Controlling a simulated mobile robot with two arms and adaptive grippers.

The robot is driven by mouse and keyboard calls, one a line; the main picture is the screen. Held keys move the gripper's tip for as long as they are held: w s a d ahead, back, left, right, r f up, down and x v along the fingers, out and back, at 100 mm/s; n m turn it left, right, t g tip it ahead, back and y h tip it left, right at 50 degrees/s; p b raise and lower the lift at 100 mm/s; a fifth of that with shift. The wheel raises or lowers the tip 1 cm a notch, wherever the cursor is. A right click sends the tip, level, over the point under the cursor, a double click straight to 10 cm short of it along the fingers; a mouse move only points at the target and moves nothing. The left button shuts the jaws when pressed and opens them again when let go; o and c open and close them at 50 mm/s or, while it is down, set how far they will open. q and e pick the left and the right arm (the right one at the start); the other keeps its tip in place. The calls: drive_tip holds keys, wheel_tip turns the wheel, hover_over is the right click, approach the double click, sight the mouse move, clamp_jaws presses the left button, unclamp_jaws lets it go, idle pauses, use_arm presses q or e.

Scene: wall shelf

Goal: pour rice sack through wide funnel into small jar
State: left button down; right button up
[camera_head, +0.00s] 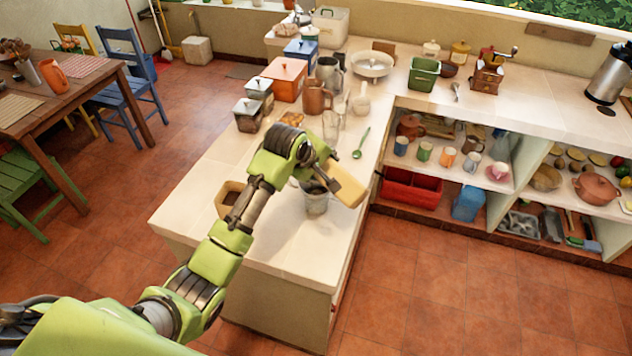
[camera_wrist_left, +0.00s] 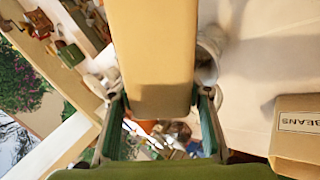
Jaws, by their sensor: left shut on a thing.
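My left gripper (camera_head: 326,172) is shut on a tan, block-like sack (camera_head: 348,188), which is held tilted above the counter. In the left wrist view the sack (camera_wrist_left: 153,55) fills the middle, between the fingers of the gripper (camera_wrist_left: 165,125). A greyish vessel (camera_head: 316,203) stands on the counter just below and beside the sack, partly hidden by the gripper. A pale rounded rim (camera_wrist_left: 210,45) shows beside the sack in the left wrist view. I cannot tell funnel from jar there. No rice is visible. My right gripper is not in view.
A brown open box (camera_head: 228,200) is left of the vessel; a box marked BEANS (camera_wrist_left: 297,135) shows in the wrist view. The counter's near end (camera_head: 280,250) is clear.

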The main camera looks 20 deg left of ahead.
use_arm(q)
drive_tip(key=shift+w+a+r+h, duration=0.1)
drive_tip(key=shift+r+h, duration=0.05)
drive_tip(key=shift+h, duration=0.15)
idle(0.9)
